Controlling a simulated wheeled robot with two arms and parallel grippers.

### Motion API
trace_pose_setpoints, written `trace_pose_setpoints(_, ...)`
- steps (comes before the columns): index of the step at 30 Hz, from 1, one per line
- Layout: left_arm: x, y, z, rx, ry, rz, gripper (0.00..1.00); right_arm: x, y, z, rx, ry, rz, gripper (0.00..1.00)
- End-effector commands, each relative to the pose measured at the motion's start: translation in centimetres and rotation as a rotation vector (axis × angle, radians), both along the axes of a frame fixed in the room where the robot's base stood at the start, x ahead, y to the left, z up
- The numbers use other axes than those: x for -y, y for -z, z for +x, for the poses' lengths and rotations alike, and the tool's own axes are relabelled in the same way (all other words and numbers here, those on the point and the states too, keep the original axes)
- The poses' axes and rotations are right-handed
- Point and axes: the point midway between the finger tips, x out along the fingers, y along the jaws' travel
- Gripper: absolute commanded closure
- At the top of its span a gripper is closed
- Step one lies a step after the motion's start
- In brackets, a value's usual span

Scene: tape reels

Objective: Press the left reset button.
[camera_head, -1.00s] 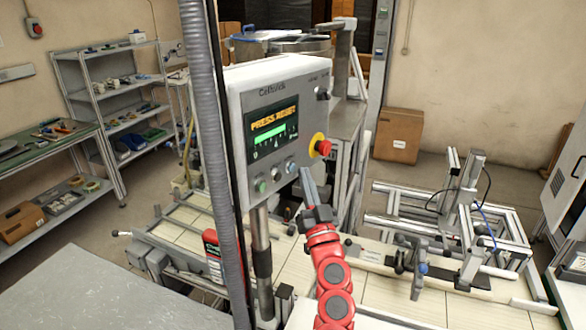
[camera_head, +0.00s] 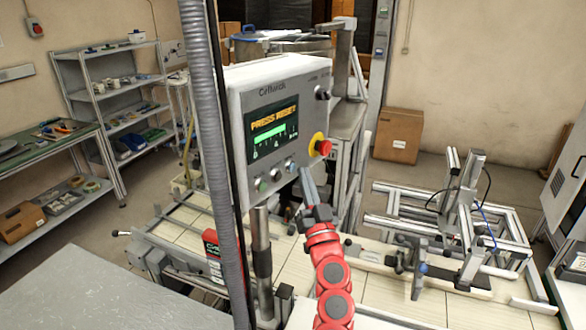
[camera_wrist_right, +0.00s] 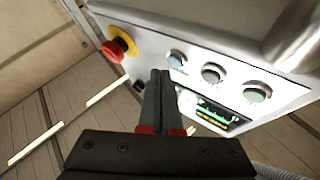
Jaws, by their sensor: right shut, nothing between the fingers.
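The grey control box (camera_head: 285,105) stands on a post, with a lit screen (camera_head: 272,126) reading "PRESS RESET". My right gripper (camera_head: 304,170) is shut and empty, just right of the blue button in the head view. In the wrist view its fingertips (camera_wrist_right: 160,73) appear beside the blue button; contact cannot be told. My left gripper is not in view.
A red emergency stop on a yellow collar (camera_head: 319,147) juts from the box near my right gripper. A ribbed grey conduit (camera_head: 206,120) stands left of the box. A metal frame (camera_head: 450,215) is at the right. A shelf rack (camera_head: 115,100) stands at the back left.

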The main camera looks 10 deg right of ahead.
Motion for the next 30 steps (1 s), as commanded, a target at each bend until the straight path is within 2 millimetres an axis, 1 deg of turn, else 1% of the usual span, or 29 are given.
trace_pose_setpoints(6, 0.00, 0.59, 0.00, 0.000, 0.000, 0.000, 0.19, -0.49, -0.01, 0.51, 0.002, -0.001, -0.002, 1.00)
trace_pose_setpoints(30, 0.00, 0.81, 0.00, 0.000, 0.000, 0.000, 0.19, -0.76, 0.02, 0.92, 0.001, 0.001, 0.001, 1.00)
